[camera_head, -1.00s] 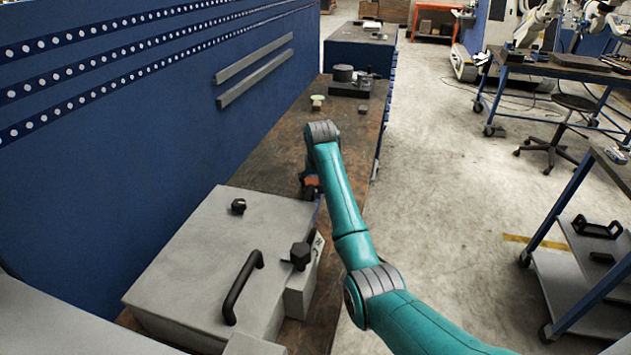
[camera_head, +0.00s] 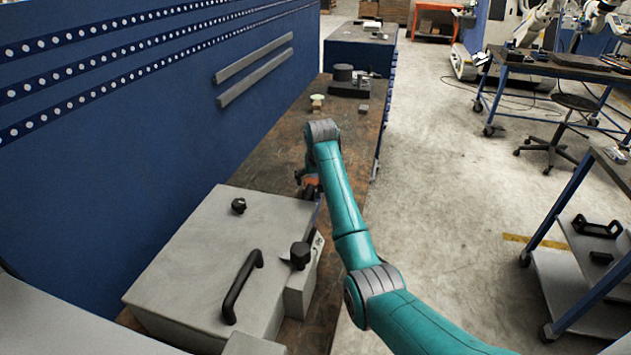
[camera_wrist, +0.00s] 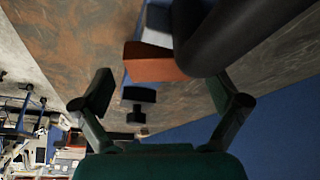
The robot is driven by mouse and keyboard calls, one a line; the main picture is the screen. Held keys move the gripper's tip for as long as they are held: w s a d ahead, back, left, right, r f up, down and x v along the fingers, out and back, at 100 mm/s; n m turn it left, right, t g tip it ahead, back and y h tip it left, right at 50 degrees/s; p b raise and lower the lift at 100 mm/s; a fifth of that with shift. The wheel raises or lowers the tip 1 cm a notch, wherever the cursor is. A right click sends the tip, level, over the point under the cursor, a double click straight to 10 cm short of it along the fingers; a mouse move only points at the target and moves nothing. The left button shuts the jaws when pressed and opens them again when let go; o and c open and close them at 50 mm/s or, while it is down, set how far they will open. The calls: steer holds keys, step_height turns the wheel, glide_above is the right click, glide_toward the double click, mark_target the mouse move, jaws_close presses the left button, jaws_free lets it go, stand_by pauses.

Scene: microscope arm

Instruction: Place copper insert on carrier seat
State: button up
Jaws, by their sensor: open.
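A copper-orange block (camera_wrist: 155,64) shows in the upper middle of the wrist view, likely the copper insert. It adjoins a blue and white fixture (camera_wrist: 158,22), which may be the carrier; I cannot make out its seat. My gripper (camera_wrist: 162,92) is open, its dark fingers wide apart with nothing clasped. The block lies beyond the gap between the fingertips. A small orange patch (camera_head: 312,182) also shows beside my gripper (camera_head: 303,178) in the head view. My arm hides most of that spot.
A black knobbed part (camera_wrist: 138,105) lies close to the block. A thick dark cylinder (camera_wrist: 235,30) covers the wrist view's upper right. A grey case (camera_head: 205,255) with a black handle (camera_head: 242,287) fills the bench's near end. A blue wall (camera_head: 130,110) borders the bench's left.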

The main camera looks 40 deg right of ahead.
steer(key=v, duration=1.1)
steer(key=shift+r, duration=0.15)
steer(key=shift+s, duration=0.2)
